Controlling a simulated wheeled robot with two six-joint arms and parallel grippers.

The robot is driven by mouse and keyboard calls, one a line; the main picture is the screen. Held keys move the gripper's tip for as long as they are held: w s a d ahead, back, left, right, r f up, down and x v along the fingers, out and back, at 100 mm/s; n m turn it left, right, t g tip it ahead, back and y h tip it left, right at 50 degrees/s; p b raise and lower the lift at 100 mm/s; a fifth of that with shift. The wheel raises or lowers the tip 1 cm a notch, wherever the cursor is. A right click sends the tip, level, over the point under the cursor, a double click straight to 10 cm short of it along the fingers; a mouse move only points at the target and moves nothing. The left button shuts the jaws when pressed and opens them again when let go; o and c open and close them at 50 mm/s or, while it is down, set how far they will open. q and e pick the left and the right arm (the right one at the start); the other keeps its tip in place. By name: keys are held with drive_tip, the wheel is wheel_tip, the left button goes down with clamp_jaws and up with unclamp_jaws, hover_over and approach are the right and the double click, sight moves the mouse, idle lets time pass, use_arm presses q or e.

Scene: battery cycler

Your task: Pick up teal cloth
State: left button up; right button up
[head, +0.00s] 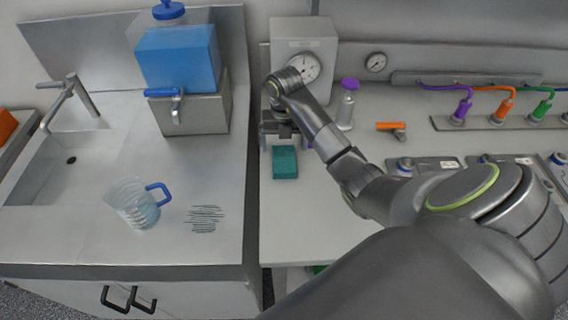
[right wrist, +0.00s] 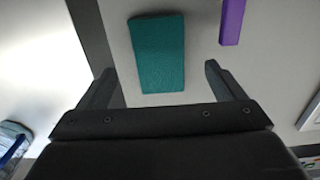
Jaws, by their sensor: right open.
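The teal cloth (head: 285,162) is a small folded block lying flat on the white bench near its left edge. My right gripper (head: 280,128) is above and just behind it in the head view, apart from it. In the right wrist view the cloth (right wrist: 158,52) lies ahead of and between the open fingers of the gripper (right wrist: 160,88), with nothing held. My left gripper is in neither view.
A purple object (right wrist: 232,20) lies right of the cloth. A gauge box (head: 304,58) and a purple-capped bottle (head: 346,104) stand behind. A measuring jug (head: 133,204) stands on the steel sink counter at left. Bare bench lies in front of the cloth.

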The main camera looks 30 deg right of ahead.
sight(284, 158)
drive_tip(key=f, duration=0.2)
drive_tip(key=f+p, duration=0.1)
drive_tip(key=shift+s+a+f, duration=0.3)
drive_tip(key=shift+f, duration=0.45)
drive_tip(key=c, duration=1.1)
drive_tip(key=shift+o, duration=0.2)
drive_tip(key=shift+w+d+r+b, duration=0.1)
drive_tip(key=shift+r+b, duration=0.25)
drive_tip(key=shift+r, duration=1.1)
wheel_tip(284, 158, up, 7)
drive_tip(key=p, duration=0.6)
